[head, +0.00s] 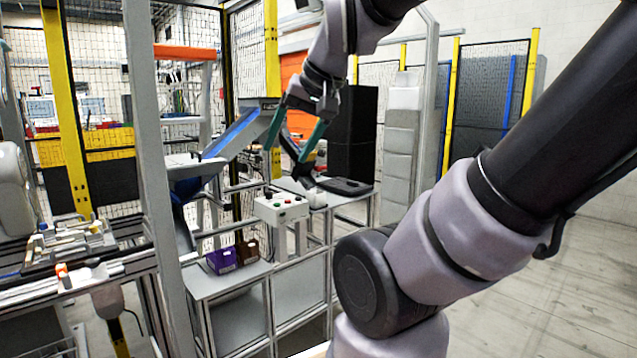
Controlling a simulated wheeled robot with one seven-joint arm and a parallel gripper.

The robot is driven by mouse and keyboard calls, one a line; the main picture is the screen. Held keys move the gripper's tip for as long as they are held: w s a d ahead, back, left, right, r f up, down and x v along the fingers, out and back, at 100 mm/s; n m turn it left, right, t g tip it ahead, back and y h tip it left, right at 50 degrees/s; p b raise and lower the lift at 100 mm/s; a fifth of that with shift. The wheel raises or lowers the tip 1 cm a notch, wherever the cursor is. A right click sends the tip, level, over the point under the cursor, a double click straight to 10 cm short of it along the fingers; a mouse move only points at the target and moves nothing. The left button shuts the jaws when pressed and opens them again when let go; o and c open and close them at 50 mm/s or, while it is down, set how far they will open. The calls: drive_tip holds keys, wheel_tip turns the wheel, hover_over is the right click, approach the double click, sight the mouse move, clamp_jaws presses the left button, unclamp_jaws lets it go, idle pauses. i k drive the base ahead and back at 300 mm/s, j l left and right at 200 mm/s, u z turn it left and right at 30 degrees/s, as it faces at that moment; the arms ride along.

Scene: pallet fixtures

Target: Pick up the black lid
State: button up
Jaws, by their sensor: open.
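A flat black lid (346,187) lies on the grey worktop near its right end, in the middle of the head view. My gripper (287,156) hangs above the worktop, to the left of the lid and higher in the picture. Its two green-edged fingers are spread apart with nothing between them. The gripper does not appear to touch the lid. How far it is from the lid in depth is hard to tell from this one view.
A control box with buttons (281,208) and a small white object (316,198) sit beside the lid. A tall black box (354,133) rises behind it. Purple (221,260) and brown (247,251) bins stand on a lower shelf. A grey post (155,160) stands at left.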

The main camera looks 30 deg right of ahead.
sight(344, 186)
drive_tip(key=i+l+z, duration=0.2)
drive_tip(key=i+l, duration=1.9)
